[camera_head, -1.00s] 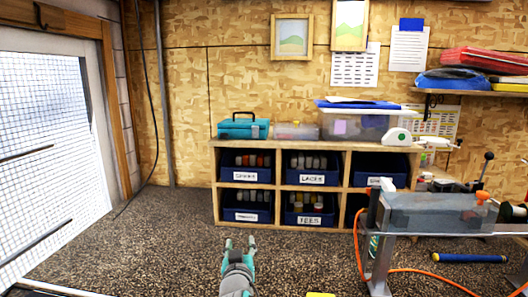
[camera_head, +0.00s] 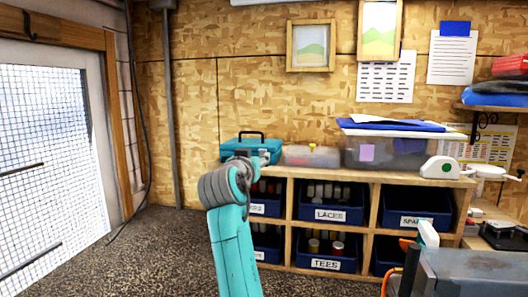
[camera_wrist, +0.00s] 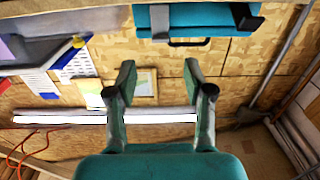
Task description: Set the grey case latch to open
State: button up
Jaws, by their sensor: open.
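A teal case (camera_head: 250,143) with a dark handle sits on the left end of the shelf top, partly hidden behind my arm. In the wrist view the case (camera_wrist: 195,18) is at the top edge, cut off by the frame. A pale grey strip (camera_wrist: 160,22) and a dark block (camera_wrist: 246,17) show on it; I cannot tell which is the latch or how it is set. My gripper (camera_wrist: 158,72) is open and empty, its two teal fingers apart and below the case in that picture. In the head view the fingertips are hard to make out.
A small clear box (camera_head: 311,155), a large clear bin (camera_head: 388,152) and a white device (camera_head: 440,169) stand along the shelf top (camera_head: 370,175). Labelled blue bins (camera_head: 330,214) fill the shelf. A grey bench piece (camera_head: 475,275) is at lower right. Floor at left is clear.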

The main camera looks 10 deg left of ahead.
aim_at(262, 151)
jog(key=w, duration=0.8)
jog(key=shift+w+d, duration=0.15)
jog(key=shift+w, duration=0.05)
grip_shut()
